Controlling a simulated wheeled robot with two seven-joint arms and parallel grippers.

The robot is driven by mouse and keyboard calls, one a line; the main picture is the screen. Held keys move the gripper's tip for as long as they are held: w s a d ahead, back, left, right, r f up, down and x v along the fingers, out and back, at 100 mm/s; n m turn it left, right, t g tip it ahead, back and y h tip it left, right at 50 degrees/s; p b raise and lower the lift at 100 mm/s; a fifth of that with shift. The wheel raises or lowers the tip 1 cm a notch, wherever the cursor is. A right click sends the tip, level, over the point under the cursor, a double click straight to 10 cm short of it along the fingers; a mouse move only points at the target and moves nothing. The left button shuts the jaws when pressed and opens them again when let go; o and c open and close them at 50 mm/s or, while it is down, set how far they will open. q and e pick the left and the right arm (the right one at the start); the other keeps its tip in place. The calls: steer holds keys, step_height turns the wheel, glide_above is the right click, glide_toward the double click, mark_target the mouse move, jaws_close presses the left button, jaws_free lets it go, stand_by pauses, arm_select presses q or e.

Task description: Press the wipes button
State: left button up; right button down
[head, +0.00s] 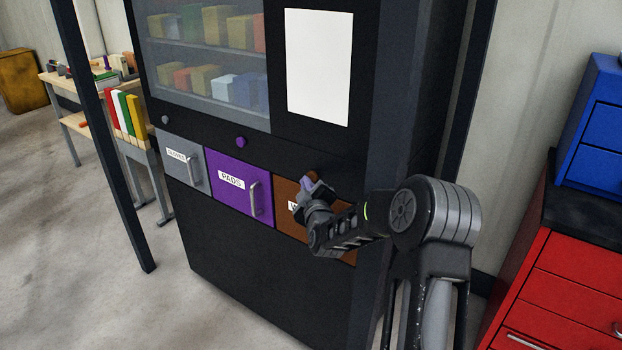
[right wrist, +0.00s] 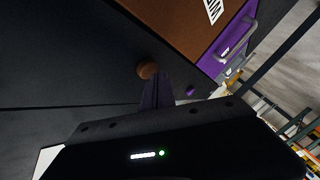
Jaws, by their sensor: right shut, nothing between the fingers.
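The dark dispensing cabinet (head: 262,268) has three labelled drawers with a round button above each. The brown drawer (head: 285,218) is on the right, its label mostly covered by my right gripper; it also shows in the right wrist view (right wrist: 175,22). Its brown button (head: 313,174) is partly hidden behind my gripper in the head view. My right gripper (head: 309,184) is shut and empty at the button. In the right wrist view the fingertips (right wrist: 156,77) are right at the brown button (right wrist: 147,70); I cannot tell whether they touch it. My left gripper is not in view.
The purple PADS drawer (head: 237,184) and its purple button (head: 241,142) are beside the brown one. A grey drawer (head: 182,165) and grey button (head: 165,119) are further left. A red cabinet (head: 565,285) stands at right; a dark post (head: 105,130) stands at left.

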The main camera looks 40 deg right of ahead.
steer(key=shift+w+d+b, duration=0.15)
steer(key=shift+d+b, duration=0.3)
steer(key=shift+d, duration=0.1)
stand_by(0.5)
steer(key=shift+a, duration=0.1)
steer(key=shift+s+a, duration=0.3)
steer(key=shift+a, duration=0.5)
steer(key=a, duration=0.1)
steer(key=s+a, duration=0.1)
steer(key=a, duration=0.1)
steer(key=a+b, duration=0.1)
steer(key=shift+s+a, duration=0.25)
steer(key=shift+a, duration=0.15)
stand_by(0.7)
